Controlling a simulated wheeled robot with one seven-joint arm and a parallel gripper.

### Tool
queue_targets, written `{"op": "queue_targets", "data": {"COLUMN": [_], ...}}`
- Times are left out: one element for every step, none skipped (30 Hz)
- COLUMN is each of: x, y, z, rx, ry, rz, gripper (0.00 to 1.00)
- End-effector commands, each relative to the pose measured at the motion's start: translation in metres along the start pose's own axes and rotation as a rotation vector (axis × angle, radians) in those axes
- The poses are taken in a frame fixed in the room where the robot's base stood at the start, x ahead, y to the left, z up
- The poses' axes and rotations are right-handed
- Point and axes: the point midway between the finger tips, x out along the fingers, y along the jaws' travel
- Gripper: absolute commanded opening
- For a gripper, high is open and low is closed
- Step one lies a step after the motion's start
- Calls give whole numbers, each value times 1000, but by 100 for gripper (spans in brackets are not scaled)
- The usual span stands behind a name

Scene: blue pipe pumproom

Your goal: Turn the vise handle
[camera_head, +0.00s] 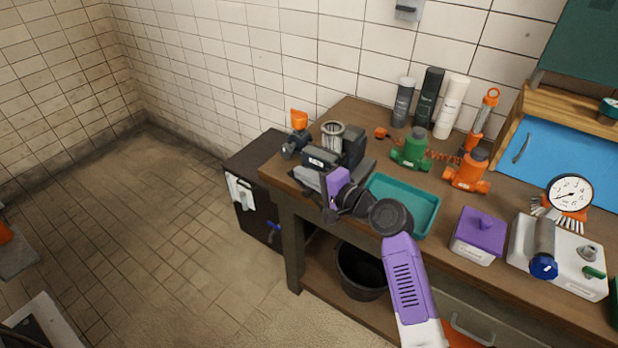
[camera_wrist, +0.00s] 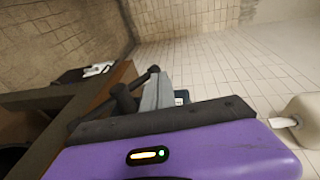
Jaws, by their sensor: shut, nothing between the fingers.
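In the head view the handle is mostly hidden.
A teal tray (camera_head: 409,196) lies right of the vise. Green (camera_head: 411,151) and orange (camera_head: 467,173) valve bodies stand behind it. A metal mesh cup (camera_head: 333,134) stands behind the vise. A black bin (camera_head: 361,271) is below the bench.

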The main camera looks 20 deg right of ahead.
Motion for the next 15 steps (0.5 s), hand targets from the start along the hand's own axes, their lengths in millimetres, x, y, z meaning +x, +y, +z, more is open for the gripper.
{"op": "queue_targets", "data": {"x": [2,3,4,5,5,6,6,7,8,8,8,8,9,9,9], "y": [1,1,1,1,0,0,0,0,0,0,0,-1,-1,-1,-1], "z": [1,1,1,1,2,2,2,2,2,2,1,1,1,1,1], "rx": [0,0,0,0,0,0,0,0,0,0,0,0,0,0,0], "ry": [-1,-1,-1,-1,-1,-1,0,0,0,0,1,1,1,1,2], "rz": [0,0,-1,-1,-1,-1,-2,-2,-2,-2,-3,-3,-3,-4,-4], "gripper": [0,0,0,0,0,0,0,0,0,0,0,0,0,0,0]}}
